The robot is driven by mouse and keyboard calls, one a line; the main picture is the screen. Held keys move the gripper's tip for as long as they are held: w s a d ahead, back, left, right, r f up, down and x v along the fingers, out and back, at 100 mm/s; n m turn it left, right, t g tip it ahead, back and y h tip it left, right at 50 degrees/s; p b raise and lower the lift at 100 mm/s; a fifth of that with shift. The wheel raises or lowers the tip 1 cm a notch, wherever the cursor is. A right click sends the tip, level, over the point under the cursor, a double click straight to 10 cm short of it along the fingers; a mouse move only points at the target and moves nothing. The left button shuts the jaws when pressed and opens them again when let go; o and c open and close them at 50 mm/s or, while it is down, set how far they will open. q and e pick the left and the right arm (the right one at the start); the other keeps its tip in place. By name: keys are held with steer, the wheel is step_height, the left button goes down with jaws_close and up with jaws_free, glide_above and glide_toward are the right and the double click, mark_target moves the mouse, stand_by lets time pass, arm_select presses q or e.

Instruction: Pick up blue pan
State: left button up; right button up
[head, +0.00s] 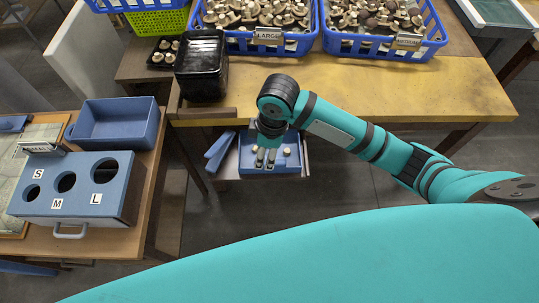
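A deep, open blue pan (77,132) with an empty inside stands on the wooden table at the left, behind the blue sizing box. A second, shallow blue tray (246,166) sits low in front of the yellow table and holds a few pale mushrooms (286,151). I cannot tell for certain which one is the task's pan. My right gripper (265,160) points down over the shallow tray, its two fingers close together. Whether it touches or grips anything is unclear at this size. My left gripper is not in view.
A blue sizing box (80,203) marked S, M, L stands on the left table. Black stacked trays (202,75) and blue crates of mushrooms labelled LARGE (267,37) and MEDIUM (408,41) stand on the yellow table (450,92). Its front area is mostly clear.

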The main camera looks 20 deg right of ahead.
steer(key=w+d+r+h, duration=0.1)
steer(key=w+d+r, duration=0.1)
steer(key=w+d, duration=0.15)
steer(key=shift+n+g, duration=0.3)
steer(key=shift+n, duration=0.1)
steer(key=f, duration=1.1)
steer(key=shift+s+d+f, duration=0.1)
steer(key=shift+s+f, duration=0.1)
steer(key=shift+f, duration=0.2)
steer(key=shift+w+a+f, duration=0.1)
steer(key=shift+a+f, duration=0.05)
steer(key=shift+f, duration=0.8)
steer(key=shift+w+a+f, duration=0.1)
steer(key=shift+a+f, duration=0.1)
steer(key=shift+f, duration=0.8)
steer(key=shift+a+f, duration=0.15)
steer(key=shift+f, duration=0.8)
jaws_close()
